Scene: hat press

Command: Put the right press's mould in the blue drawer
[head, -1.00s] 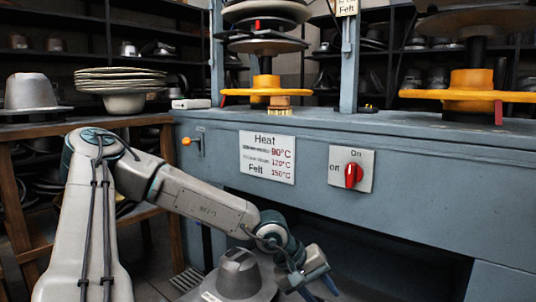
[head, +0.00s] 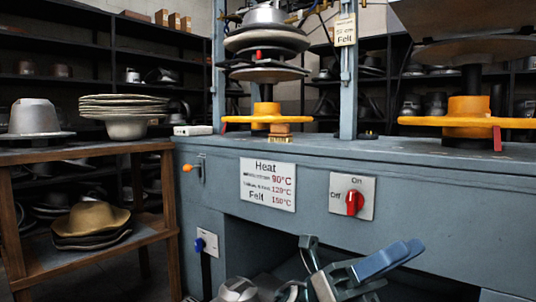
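The right press (head: 470,105) stands at the upper right, with an orange ring on a dark post and wide pale discs above, cut by the top edge. I cannot make out which part is its mould. My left gripper (head: 358,250) is low in front of the machine's dark opening. Its fingers are spread, one upright and one with a blue pad pointing right, with nothing seen between them. A grey metallic shape (head: 238,291) is cut off at the bottom edge; I cannot tell whether it is a hat mould or part of my arm. No blue drawer shows. My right gripper is not in view.
The blue-grey machine (head: 420,185) has a Heat sign (head: 268,184) and a red knob (head: 354,203). The left press (head: 266,110) stands on it. A wooden table (head: 90,152) at left bears a grey hat form (head: 33,115) and stacked brims (head: 123,103).

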